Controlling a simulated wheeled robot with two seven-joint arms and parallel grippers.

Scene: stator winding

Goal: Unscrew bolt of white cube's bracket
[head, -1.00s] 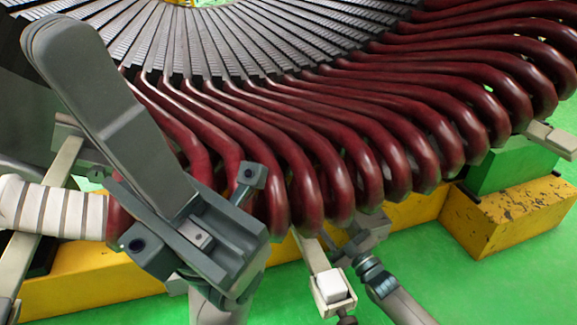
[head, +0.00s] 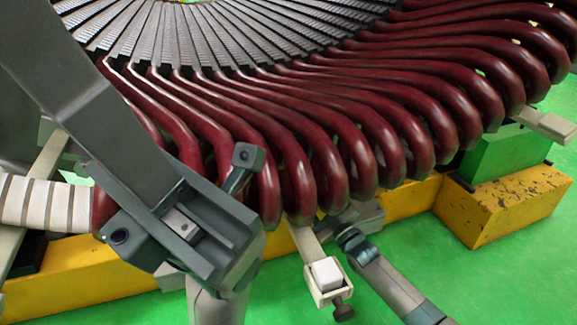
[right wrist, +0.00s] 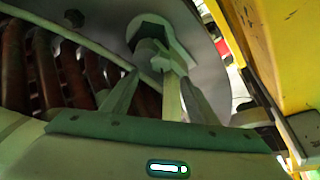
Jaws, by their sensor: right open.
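The white cube (head: 326,272) sits in a pale bracket (head: 303,243) at the end of a bar below the red coils. Its dark bolt (head: 343,311) sticks out at the bracket's lower end. My right gripper (head: 358,215) is behind and right of the bracket, beneath the coils, its fingers mostly hidden. In the right wrist view my right gripper (right wrist: 157,98) is open. A hex-headed part (right wrist: 150,50) and a pale bar show between and beyond its fingers; contact cannot be told. My left gripper (head: 190,225) is left of the bracket; its fingertips are not clear.
Red coils (head: 330,150) of the stator fill the middle. Yellow beams (head: 515,205) support it, with a green block (head: 505,155) on the right one. A white-wrapped coil (head: 45,203) is at left. The green floor (head: 440,280) is clear at lower right.

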